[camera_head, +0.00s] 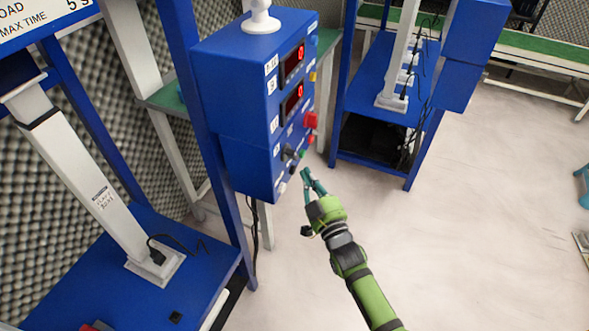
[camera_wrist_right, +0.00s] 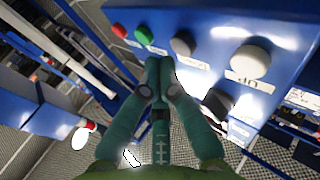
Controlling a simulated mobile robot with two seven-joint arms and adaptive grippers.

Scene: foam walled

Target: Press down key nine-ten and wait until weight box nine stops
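The blue control box (camera_head: 250,100) stands upright on a post in the middle of the head view, with two red-lit displays (camera_head: 292,62) and several labelled keys on its face. I cannot read which key is nine-ten. My right gripper (camera_head: 314,183) is just right of the box's lower keys. In the right wrist view its teal fingertips (camera_wrist_right: 160,72) meet, with nothing visible between them, in front of a red button (camera_wrist_right: 119,30), a green button (camera_wrist_right: 144,35), a dark knob (camera_wrist_right: 183,43) and a pale round knob (camera_wrist_right: 250,62). Contact cannot be told. Weight box nine cannot be identified. My left gripper is out of view.
A white column (camera_head: 85,185) with a small label stands on a blue base (camera_head: 110,285) at the left. Another blue rig (camera_head: 365,85) stands behind the control box. Foam walls line the left. The pale floor (camera_head: 480,200) at right is mostly clear.

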